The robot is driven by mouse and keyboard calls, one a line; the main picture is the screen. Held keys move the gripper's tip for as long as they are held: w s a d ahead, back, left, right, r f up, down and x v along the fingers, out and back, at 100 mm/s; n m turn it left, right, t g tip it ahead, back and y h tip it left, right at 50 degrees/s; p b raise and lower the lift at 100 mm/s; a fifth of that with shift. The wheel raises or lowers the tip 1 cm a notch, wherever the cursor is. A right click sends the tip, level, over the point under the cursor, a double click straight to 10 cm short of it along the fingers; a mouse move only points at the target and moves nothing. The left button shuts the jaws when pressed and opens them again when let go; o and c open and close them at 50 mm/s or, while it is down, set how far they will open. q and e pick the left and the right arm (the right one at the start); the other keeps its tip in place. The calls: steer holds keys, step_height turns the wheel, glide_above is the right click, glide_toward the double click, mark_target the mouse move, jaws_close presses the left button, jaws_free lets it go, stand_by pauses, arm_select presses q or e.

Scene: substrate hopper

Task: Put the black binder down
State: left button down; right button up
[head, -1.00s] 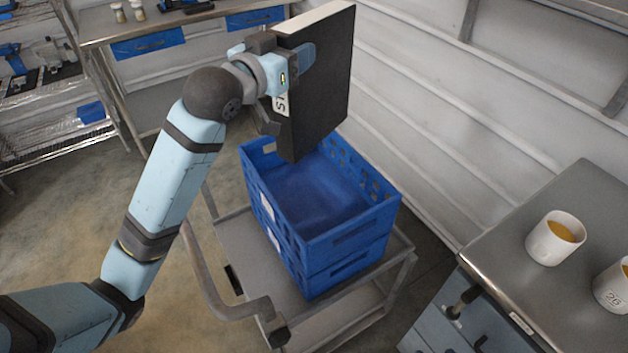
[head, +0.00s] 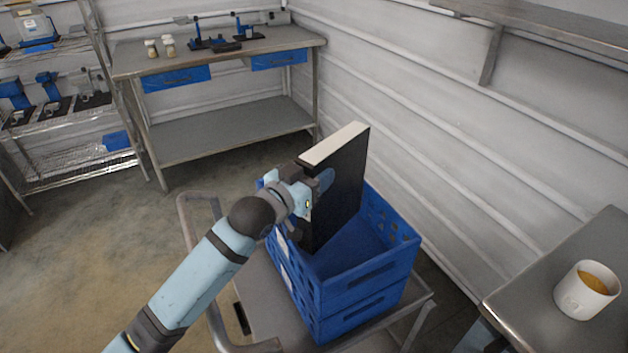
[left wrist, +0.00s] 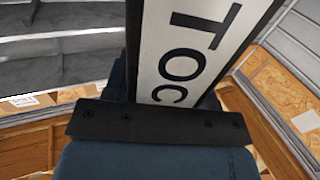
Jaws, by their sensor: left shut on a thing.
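The black binder (head: 339,195) stands upright in the head view, with its pale page edge facing up. My left gripper (head: 318,187) is shut on its spine side. The binder's lower part is inside the top blue crate (head: 360,282), toward the crate's far left end; whether it touches the crate floor is hidden. In the left wrist view the binder's white label (left wrist: 190,50) with black letters fills the middle, between my fingers. My right gripper is not in view.
The blue crates are stacked on a grey cart (head: 262,305) with a rail handle. The crate's near right part is empty. A steel table (head: 560,260) with a mug (head: 586,291) stands at right. A workbench (head: 225,130) and wire shelves (head: 75,165) are behind.

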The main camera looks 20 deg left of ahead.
mark_target(333, 190)
arm_select(q)
steer(key=shift+f, duration=0.8)
steer(key=shift+s+f, duration=0.1)
steer(key=shift+f, duration=0.55)
steer(key=shift+c, duration=2.3)
jaws_free()
steer(key=shift+f, duration=0.25)
